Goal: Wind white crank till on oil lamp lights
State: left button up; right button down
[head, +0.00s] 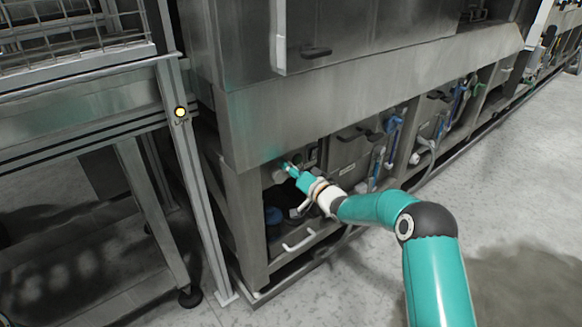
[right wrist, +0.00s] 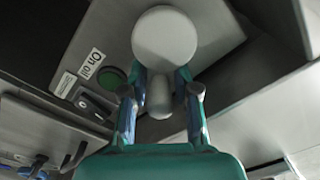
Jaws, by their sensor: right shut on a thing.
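The white crank shows in the right wrist view as a large round pale disc (right wrist: 165,40) with a short stub behind it. My right gripper (right wrist: 160,90) has its two fingers on either side of the stub, shut on the crank. In the head view the right gripper (head: 291,170) reaches into the open bay under the washer's steel housing. The "On oil" label (right wrist: 90,63) is beside the crank, and next to it is a round dark green lamp (right wrist: 111,77), which looks unlit. My left gripper is out of view.
Blue-handled valves (head: 393,124) and pipes line the lower bays to the right. A wire basket (head: 75,35) is at upper left. The floor (head: 500,210) at right is clear.

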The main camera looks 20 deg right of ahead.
jog(key=shift+d, duration=0.5)
jog(key=c, duration=1)
grip_release()
jog(key=shift+w+f, duration=0.1)
jog(key=shift+a, duration=0.2)
jog(key=v, duration=1.2)
